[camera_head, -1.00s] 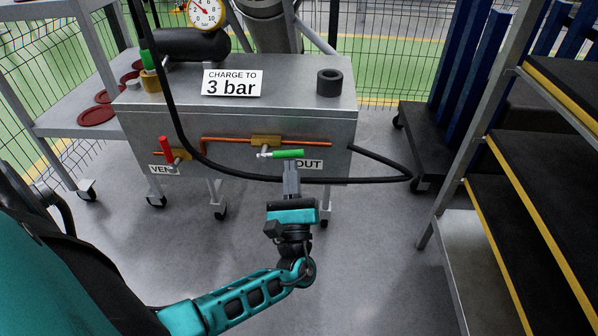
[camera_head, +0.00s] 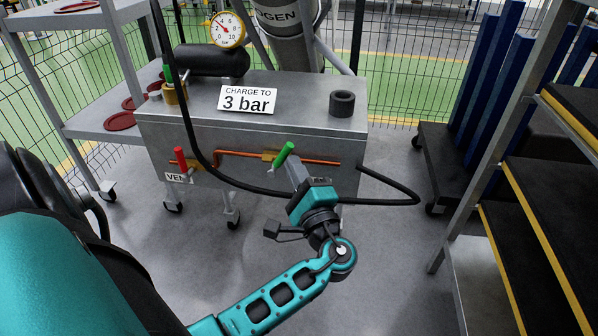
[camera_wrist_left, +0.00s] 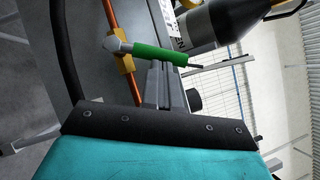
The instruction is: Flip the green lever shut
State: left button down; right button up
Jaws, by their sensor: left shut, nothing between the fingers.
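The green lever (camera_head: 284,153) is on the brass valve (camera_head: 269,156) of the copper pipe, on the front of the grey cart. It stands tilted, its free end up and to the right, at an angle to the pipe. My left gripper (camera_head: 293,166) is shut and empty, its fingertips right at the lever from below. In the left wrist view the green lever (camera_wrist_left: 160,54) crosses just beyond the closed fingers (camera_wrist_left: 167,70); they look to be touching it, but a small gap cannot be ruled out. My right gripper is not in view.
A red lever (camera_head: 180,158) is on the left by the vent label. A black hose (camera_head: 390,201) loops across the cart's front and past its right side. A gauge (camera_head: 228,30) and a charge sign (camera_head: 247,100) are above. A shelf rack (camera_head: 500,150) stands right.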

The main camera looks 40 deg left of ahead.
pick_arm(q)
jog(key=n, duration=0.1)
jog(key=r+n+g+h+p, duration=0.1)
jog(key=a+n, duration=0.1)
jog(key=shift+s+r+p, duration=0.3)
jog(key=shift+r+p, duration=0.1)
jog(key=shift+s+a+r+n+g+h+p, duration=0.15)
jog(key=shift+a+n+g+h+p, duration=0.15)
jog(key=shift+n+h, duration=0.3)
jog(key=shift+s+a+n+p, duration=0.15)
jog(key=shift+n+p, duration=0.15)
jog(key=shift+n, duration=0.2)
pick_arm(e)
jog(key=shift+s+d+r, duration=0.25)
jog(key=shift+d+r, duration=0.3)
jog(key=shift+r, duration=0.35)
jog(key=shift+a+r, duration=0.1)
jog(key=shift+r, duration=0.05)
